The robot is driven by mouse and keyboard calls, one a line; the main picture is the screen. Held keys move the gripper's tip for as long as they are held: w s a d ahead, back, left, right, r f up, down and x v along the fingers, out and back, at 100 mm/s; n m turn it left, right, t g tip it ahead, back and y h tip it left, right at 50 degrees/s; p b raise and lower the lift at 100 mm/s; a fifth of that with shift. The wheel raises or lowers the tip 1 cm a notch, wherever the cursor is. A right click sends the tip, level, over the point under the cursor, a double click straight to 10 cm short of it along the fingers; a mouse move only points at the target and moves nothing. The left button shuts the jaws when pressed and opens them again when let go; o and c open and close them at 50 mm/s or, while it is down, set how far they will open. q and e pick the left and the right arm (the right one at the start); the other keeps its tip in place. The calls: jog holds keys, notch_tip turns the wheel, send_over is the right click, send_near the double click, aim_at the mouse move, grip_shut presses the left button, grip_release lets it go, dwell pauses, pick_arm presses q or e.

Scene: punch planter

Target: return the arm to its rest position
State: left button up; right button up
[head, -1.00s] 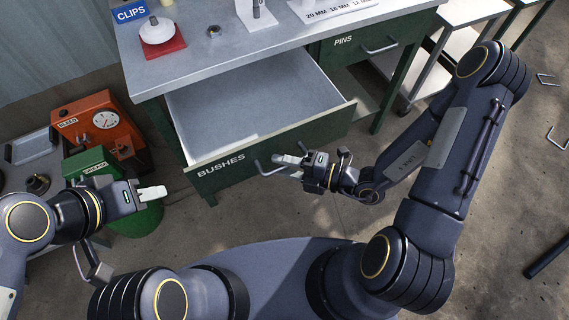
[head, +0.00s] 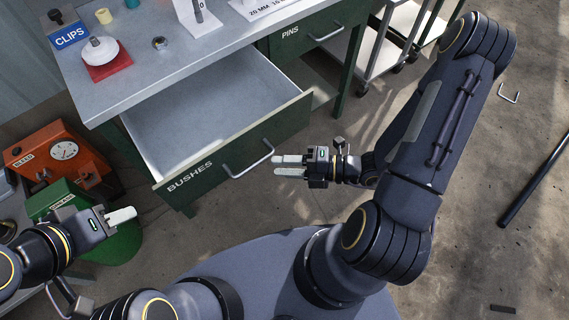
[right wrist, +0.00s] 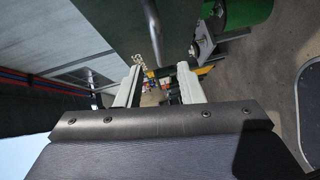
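My right gripper (head: 275,166) is just right of the handle (head: 249,163) of the open BUSHES drawer (head: 220,162) in the head view. Its two pale fingers are apart, with nothing between them. In the right wrist view the fingers of the right gripper (right wrist: 158,88) also stand apart, and the handle (right wrist: 153,35) shows beyond them against the green drawer front.
The workbench (head: 170,62) carries a red pad (head: 107,67) with a white part and a CLIPS sign (head: 68,37). An orange BLEED gauge box (head: 60,150) and a green bin (head: 115,245) stand at the left. A closed PINS drawer (head: 305,38) and carts are beyond.

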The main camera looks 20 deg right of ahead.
dwell(0.4)
jog(key=s+r+n+g+h+p, duration=0.25)
jog(key=r+n, duration=0.45)
jog(key=n, duration=0.5)
jog(key=s+r+n+g+h+p, duration=0.1)
jog(key=s+r+n+g+p, duration=0.2)
jog(key=r+n, duration=0.7)
jog(key=s+d+r+n+t+h+p, duration=0.2)
jog(key=d+r+n+t+h, duration=0.2)
jog(key=n, duration=1.5)
jog(key=d+r+h, duration=0.3)
jog(key=d, duration=0.1)
jog(key=shift+r+p, duration=0.2)
jog(key=shift+p, duration=0.1)
